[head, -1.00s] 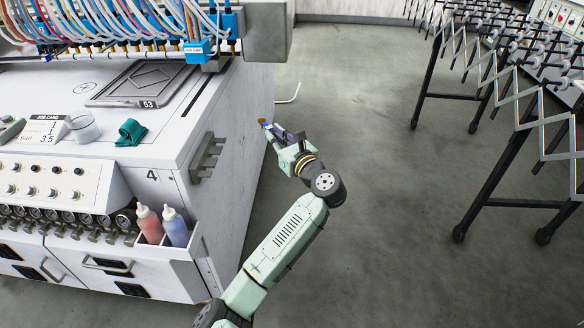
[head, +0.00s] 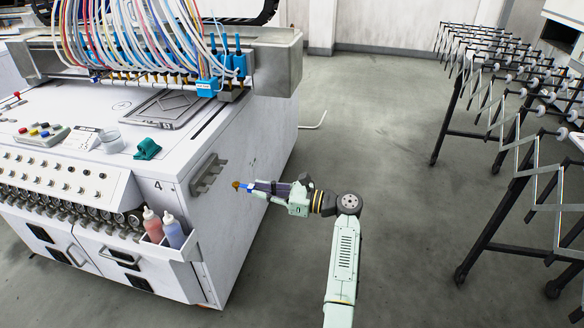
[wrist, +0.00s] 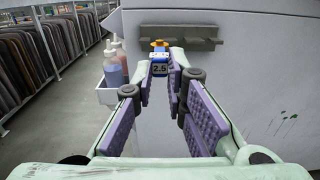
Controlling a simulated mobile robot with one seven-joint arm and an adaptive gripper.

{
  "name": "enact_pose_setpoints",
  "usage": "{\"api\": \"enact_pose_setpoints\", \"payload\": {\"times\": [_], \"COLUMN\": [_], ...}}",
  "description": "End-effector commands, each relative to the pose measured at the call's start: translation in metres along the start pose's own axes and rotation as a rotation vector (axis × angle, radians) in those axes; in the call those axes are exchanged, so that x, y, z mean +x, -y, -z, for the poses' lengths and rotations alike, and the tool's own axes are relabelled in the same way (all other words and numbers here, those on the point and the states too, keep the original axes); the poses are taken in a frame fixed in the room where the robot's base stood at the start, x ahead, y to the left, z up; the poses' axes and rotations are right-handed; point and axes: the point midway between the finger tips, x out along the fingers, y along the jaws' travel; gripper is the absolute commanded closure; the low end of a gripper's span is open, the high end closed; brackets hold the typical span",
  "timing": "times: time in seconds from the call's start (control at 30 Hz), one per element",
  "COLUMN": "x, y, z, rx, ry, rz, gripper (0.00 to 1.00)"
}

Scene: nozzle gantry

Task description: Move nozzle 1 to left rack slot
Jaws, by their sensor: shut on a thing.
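My gripper (head: 264,187) is shut on a small nozzle (head: 245,186) with a blue body and an orange-brown end. In the wrist view the held nozzle (wrist: 161,66) shows a label that reads 2.5, and the purple finger pads lie on either side of it. A grey slotted rack (head: 207,175) is fixed to the white machine's side. The nozzle is apart from it, to its right in the head view. In the wrist view the rack (wrist: 190,42) lies ahead and the nozzle overlaps its left part. More nozzles (head: 150,77) hang under the gantry with coloured tubes.
A bin with red and blue bottles (head: 173,232) juts from the machine (head: 250,150) below the rack, and shows at the left in the wrist view. A tray, a cup and a green cloth (head: 147,149) lie on top.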

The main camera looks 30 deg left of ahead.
Motion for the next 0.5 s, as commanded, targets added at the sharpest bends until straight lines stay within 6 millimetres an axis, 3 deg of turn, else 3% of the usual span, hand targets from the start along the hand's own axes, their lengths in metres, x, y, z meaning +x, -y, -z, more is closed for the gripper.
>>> {"api": "enact_pose_setpoints", "payload": {"times": [0.5], "x": [0.040], "y": [-0.008], "z": [0.009], "rx": [-0.004], "ry": [0.000], "rz": [-0.026], "gripper": [1.00]}}
